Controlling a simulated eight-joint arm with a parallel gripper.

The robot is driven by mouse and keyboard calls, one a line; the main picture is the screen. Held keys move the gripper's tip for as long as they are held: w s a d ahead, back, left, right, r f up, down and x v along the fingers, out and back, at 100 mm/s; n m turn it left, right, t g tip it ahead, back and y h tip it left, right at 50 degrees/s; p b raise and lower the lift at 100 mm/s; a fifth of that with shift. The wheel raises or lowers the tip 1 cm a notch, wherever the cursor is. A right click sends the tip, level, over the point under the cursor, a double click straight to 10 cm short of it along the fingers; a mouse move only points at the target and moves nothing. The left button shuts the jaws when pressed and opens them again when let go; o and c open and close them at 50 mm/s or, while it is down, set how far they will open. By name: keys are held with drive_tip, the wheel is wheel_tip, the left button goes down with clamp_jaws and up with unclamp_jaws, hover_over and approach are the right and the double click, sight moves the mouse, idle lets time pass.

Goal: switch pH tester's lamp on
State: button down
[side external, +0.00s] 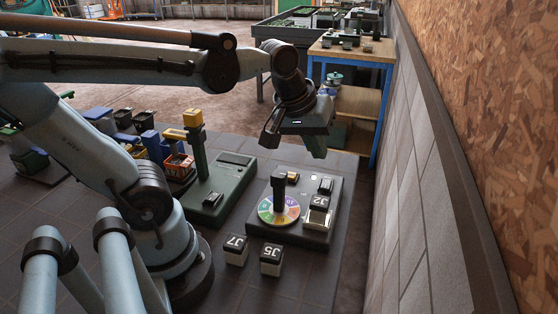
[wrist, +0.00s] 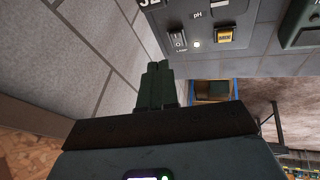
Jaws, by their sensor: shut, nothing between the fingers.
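The pH tester (side external: 262,222) is a dark grey box with a colour wheel, standing on the dark tiled bench. In the wrist view its panel (wrist: 204,24) shows the word pH, a black rocker switch (wrist: 178,40) marked LAMP, a small pale round light (wrist: 196,44) and a yellow square button (wrist: 225,36). The rocker switch also shows in the side view (side external: 325,186). I cannot tell whether the lamp is lit. My gripper (side external: 319,153) is shut and empty, pointing down above the switch end of the tester. In the wrist view its fingers (wrist: 157,72) are below the switch, apart from it.
A green device (side external: 228,190) with a yellow-topped post stands left of the tester. A grey wall (side external: 405,180) runs close on the right.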

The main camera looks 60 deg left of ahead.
sight(326, 181)
drive_tip(key=w+a+r+n+g, duration=0.1)
drive_tip(key=w+a+n+g, duration=0.1)
drive_tip(key=n, duration=0.7)
drive_tip(key=w+a+r+n+g, duration=0.1)
drive_tip(key=w+n, duration=0.4)
drive_tip(key=n, duration=0.5)
drive_tip(key=shift+a+r+g, duration=0.25)
drive_tip(key=shift+a+g, duration=0.55)
drive_tip(key=shift+g, duration=0.3)
drive_tip(key=shift+f, duration=0.15)
wheel_tip(326, 181, down, 14)
drive_tip(key=shift+r, duration=0.1)
